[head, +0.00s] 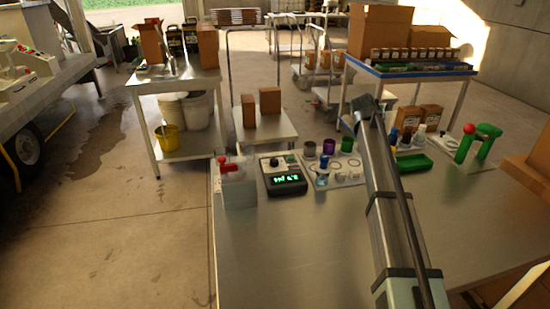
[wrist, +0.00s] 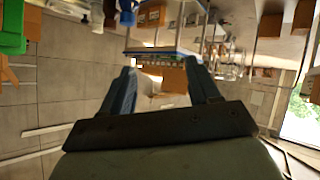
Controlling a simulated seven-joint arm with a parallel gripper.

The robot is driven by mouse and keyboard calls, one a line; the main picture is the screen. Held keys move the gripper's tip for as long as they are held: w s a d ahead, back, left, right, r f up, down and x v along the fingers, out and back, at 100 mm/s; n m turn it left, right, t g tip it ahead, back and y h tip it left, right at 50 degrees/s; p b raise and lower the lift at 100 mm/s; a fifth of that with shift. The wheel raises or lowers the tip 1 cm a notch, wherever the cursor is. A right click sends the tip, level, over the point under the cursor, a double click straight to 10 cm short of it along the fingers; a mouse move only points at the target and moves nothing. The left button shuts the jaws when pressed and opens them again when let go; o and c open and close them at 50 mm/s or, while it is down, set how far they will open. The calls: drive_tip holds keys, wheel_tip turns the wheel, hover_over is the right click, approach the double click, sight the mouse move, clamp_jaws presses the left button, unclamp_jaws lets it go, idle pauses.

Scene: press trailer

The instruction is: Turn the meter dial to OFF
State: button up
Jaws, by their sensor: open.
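The meter (head: 283,177) is a dark box with a pale top panel and a lit green display, standing at the far left part of the metal table. Small round controls show on its panel; which is the dial and where it points are too small to read. My gripper (wrist: 160,76) shows in the wrist view with two fingers spread apart and nothing between them. In the head view my arm reaches over the table, and its far end is up and to the right of the meter, well apart from it. The meter is not visible in the wrist view.
The metal table's (head: 270,250) front is clear.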

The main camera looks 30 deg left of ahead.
drive_tip(key=s+a+f+m+g, duration=0.1)
drive_tip(key=s+a+g, duration=0.3)
drive_tip(key=a, duration=0.5)
wheel_tip(320, 180, up, 2)
drive_tip(key=g, duration=0.8)
hover_over(274, 160)
wheel_tip(274, 160, down, 14)
drive_tip(key=shift+r, duration=0.25)
drive_tip(key=shift+c, duration=0.4)
drive_tip(key=c, duration=1)
drive_tip(key=shift+o, duration=0.2)
